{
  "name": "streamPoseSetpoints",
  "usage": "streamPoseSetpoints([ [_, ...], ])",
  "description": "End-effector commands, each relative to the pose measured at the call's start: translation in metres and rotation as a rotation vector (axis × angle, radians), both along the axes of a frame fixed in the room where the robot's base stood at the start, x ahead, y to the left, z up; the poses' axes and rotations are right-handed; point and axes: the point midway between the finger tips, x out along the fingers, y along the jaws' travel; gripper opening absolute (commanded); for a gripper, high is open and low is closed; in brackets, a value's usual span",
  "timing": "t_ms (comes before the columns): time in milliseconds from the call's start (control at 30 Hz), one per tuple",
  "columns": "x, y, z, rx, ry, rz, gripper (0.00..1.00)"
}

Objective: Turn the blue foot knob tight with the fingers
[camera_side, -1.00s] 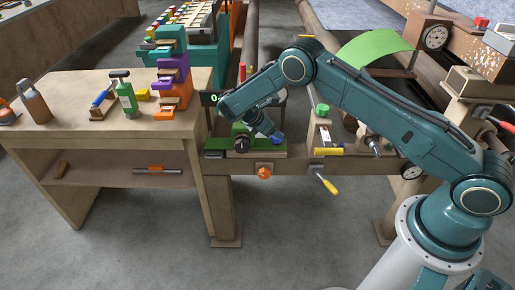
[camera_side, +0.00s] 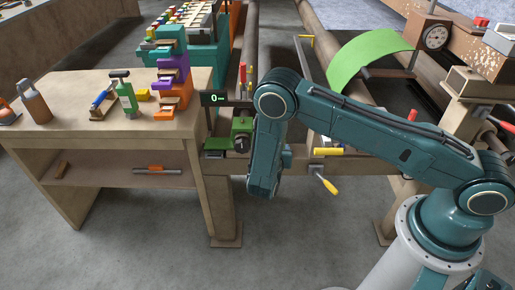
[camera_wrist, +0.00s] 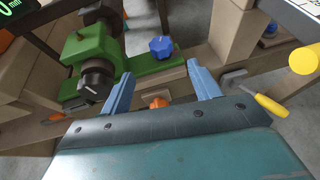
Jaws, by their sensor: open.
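The blue foot knob (camera_wrist: 161,47), a lobed knob, stands on the green base plate (camera_wrist: 150,64) in the wrist view. My gripper (camera_wrist: 160,70) is open and empty, its two light-blue fingers spread on the near side of the knob and apart from it. In the side view my arm hides the knob and the fingers. The green fixture body (camera_wrist: 90,52) with a black dial knob (camera_wrist: 97,80) stands left of the blue knob; the fixture also shows in the side view (camera_side: 242,128).
An orange knob (camera_wrist: 158,103) shows low between my fingers. A yellow-handled tool (camera_wrist: 270,104) and a yellow cylinder end (camera_wrist: 304,60) are at the right. A wooden post (camera_wrist: 236,30) rises right of the blue knob. A wooden table (camera_side: 90,120) with tools stands left.

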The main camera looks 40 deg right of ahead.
Motion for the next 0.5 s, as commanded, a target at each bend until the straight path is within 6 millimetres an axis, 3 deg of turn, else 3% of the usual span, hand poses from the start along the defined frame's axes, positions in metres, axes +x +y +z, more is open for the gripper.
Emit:
streamPoseSetpoints([
  [267, 0.005, -0.007, -0.004, 0.001, 0.0, -0.004, 0.62],
  [500, 0.019, -0.026, -0.013, 0.002, -0.002, -0.007, 0.62],
])
